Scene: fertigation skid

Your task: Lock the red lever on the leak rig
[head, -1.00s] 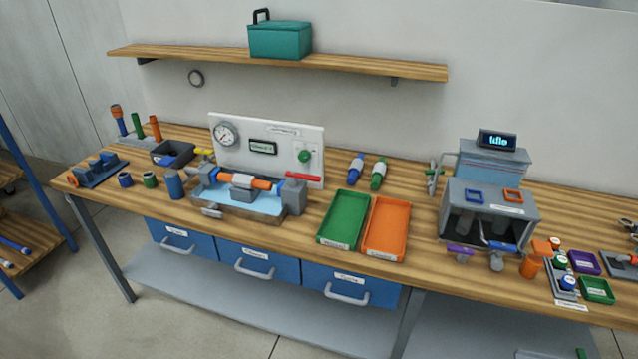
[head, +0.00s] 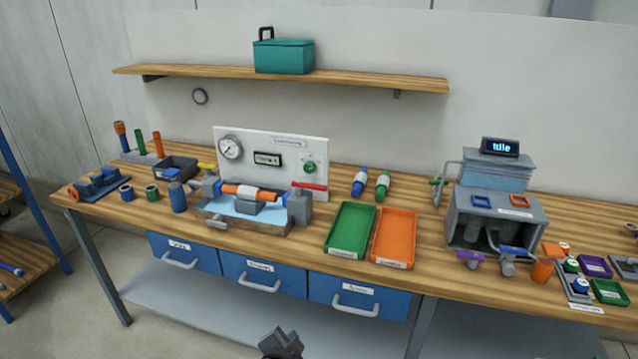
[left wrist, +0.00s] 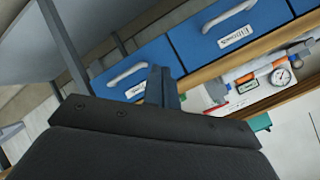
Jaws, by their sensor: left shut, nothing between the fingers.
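The leak rig has a white panel (head: 250,155) with a round gauge (head: 230,147) and a green knob. In front is a blue-lined basin (head: 240,226) with an orange and white pipe (head: 249,192) lying across it between grey end blocks. The red lever (head: 310,186) lies roughly level above the right end block (head: 300,207). My left gripper (head: 283,341) is at the bottom edge of the head view, well below and in front of the bench. It is shut and empty; its fingers also show in the left wrist view (left wrist: 163,86). My right gripper is out of view.
Green (head: 350,230) and orange (head: 395,238) trays stand right of the rig. A blue cylinder (head: 177,197) stands to its left. Blue drawers (head: 262,273) with handles hang under the bench top. A grey machine (head: 495,218) reading "Idle" stands further right.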

